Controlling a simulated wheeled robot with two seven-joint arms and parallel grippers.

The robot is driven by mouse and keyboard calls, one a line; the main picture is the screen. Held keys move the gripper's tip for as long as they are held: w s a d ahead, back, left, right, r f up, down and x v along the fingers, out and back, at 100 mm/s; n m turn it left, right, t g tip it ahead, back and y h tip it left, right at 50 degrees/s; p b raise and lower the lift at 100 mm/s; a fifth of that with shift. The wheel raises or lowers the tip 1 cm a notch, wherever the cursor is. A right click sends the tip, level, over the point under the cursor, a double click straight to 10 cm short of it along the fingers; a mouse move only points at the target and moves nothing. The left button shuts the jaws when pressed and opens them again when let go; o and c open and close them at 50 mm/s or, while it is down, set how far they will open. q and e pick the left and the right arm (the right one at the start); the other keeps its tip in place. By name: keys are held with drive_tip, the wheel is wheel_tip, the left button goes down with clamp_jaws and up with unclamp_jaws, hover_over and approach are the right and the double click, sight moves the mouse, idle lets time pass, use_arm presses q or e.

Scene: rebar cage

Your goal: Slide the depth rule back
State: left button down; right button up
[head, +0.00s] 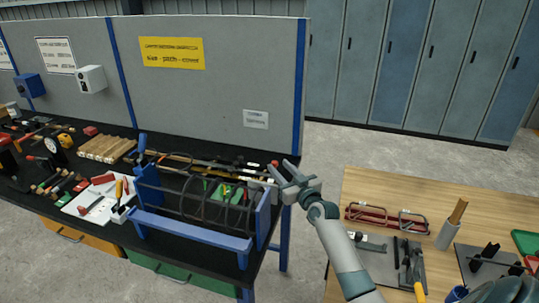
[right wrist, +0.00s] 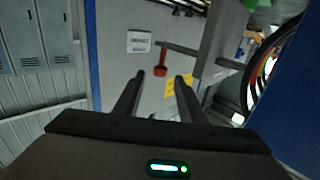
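A blue rebar jig (head: 190,229) stands on the black bench and holds a cage of dark bars and hoops (head: 205,200). My right gripper (head: 281,169) is at the jig's right end, beside a small red knob (head: 275,163). In the right wrist view a red handle (right wrist: 160,62) with a grey bar (right wrist: 180,47) shows just beyond the fingertips, roughly between them. I take this for the depth rule's end, but cannot be sure. The right gripper (right wrist: 162,82) is open, with nothing visible between its fingers. My left gripper is not in view.
Tools and a white tray (head: 92,205) crowd the bench's left. A grey panel (head: 225,95) stands behind. Bare floor lies between bench and table.

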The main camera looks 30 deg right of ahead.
drive_tip(key=w, duration=0.8)
drive_tip(key=shift+w+d, duration=0.3)
drive_tip(key=shift+d, duration=0.05)
clamp_jaws()
